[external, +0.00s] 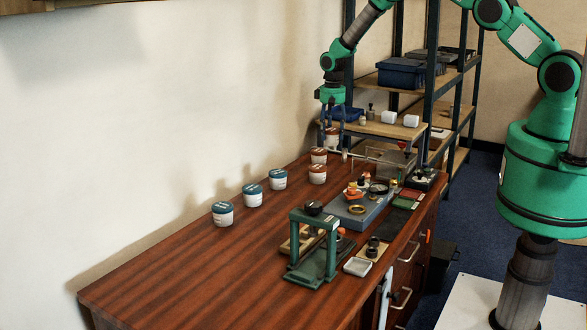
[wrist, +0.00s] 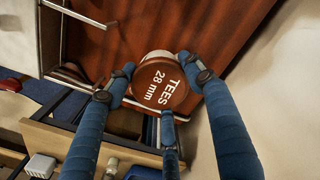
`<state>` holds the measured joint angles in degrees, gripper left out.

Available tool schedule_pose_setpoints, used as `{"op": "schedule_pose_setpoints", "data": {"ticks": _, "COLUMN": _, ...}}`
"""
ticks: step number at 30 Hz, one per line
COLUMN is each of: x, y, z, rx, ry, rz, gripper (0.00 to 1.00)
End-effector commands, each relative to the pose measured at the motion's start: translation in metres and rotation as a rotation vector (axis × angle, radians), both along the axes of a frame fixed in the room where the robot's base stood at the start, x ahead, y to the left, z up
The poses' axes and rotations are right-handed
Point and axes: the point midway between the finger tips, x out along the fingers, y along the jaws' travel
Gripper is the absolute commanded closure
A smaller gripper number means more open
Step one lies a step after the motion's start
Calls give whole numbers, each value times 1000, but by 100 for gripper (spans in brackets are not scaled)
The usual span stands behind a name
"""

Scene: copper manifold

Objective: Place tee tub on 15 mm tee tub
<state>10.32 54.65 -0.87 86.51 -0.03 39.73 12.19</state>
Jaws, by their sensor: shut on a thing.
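My gripper (external: 333,126) is shut on a tub (wrist: 152,92) with a reddish-brown lid reading "TEES 28 mm" in the wrist view. Its blue fingers touch the lid's side from several directions. In the external view the held tub (external: 332,138) is at the far end of the wooden table, partly hidden by the fingers. I cannot tell whether it touches the tabletop. Two white tubs with brown lids stand just nearer, the farther tub (external: 318,155) and the nearer tub (external: 317,174). Their labels are too small to read, so I cannot tell which is 15 mm.
Three teal-lidded tubs (external: 251,195) stand in a row along the wall side. A green press frame (external: 315,245), a grey-blue tray (external: 356,210) with fittings and a thin metal rack (external: 380,160) occupy the right side. The table's near left is clear. Shelves (external: 410,75) stand behind.

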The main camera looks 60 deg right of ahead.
Motion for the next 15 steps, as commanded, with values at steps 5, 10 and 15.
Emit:
{"op": "schedule_pose_setpoints", "data": {"ticks": 5, "x": 25, "y": -4, "z": -2, "rx": -1, "ry": -2, "rz": 0, "gripper": 91}}
{"op": "schedule_pose_setpoints", "data": {"ticks": 10, "x": 45, "y": -8, "z": -3, "rx": -1, "ry": -2, "rz": 0, "gripper": 91}}
{"op": "schedule_pose_setpoints", "data": {"ticks": 15, "x": 57, "y": -10, "z": -4, "rx": 0, "ry": -1, "rz": 0, "gripper": 91}}
